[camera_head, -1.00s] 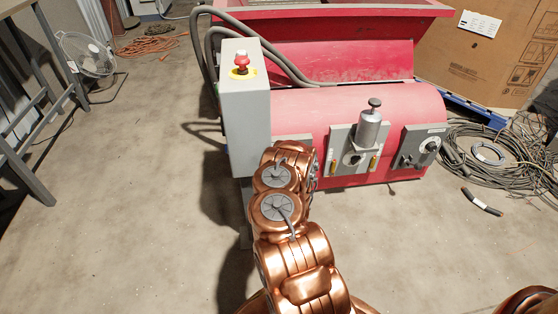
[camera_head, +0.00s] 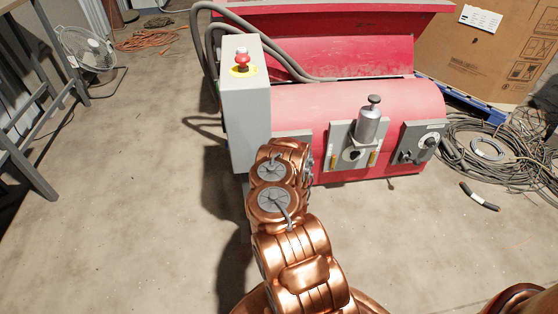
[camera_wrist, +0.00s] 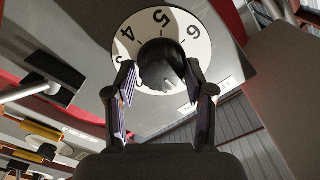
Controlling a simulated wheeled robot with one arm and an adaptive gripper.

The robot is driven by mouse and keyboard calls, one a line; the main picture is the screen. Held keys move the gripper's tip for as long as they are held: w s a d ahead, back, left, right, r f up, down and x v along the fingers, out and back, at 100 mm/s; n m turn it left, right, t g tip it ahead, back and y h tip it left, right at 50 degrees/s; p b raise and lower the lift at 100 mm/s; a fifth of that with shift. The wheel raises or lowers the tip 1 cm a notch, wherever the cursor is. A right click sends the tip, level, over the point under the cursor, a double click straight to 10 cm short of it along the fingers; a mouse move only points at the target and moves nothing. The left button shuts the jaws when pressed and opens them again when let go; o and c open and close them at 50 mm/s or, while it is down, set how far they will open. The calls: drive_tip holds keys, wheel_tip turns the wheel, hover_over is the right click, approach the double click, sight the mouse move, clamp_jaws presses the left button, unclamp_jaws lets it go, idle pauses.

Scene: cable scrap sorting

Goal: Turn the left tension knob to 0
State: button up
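The tension knob (camera_wrist: 162,62) is black and round, on a white numbered dial (camera_wrist: 203,45) in the wrist view. The numbers 3, 4, 5 and 6 show along the dial's upper part, and no pointer mark is clear. My gripper (camera_wrist: 159,78) is open, with one finger on each side of the knob. A gap shows between the left finger and the knob; the right finger is close to its edge, and I cannot tell if it touches. In the head view, my arm hides the gripper and this knob; only part of the left grey panel (camera_head: 293,136) shows.
The red machine (camera_head: 345,105) carries a middle panel with a metal cylinder (camera_head: 369,125) and a right panel with another dial (camera_head: 430,142). A grey control box (camera_head: 246,105) with a red button stands left of my arm.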

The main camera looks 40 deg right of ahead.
drive_tip(key=shift+o, duration=0.9)
drive_tip(key=v, duration=1.2)
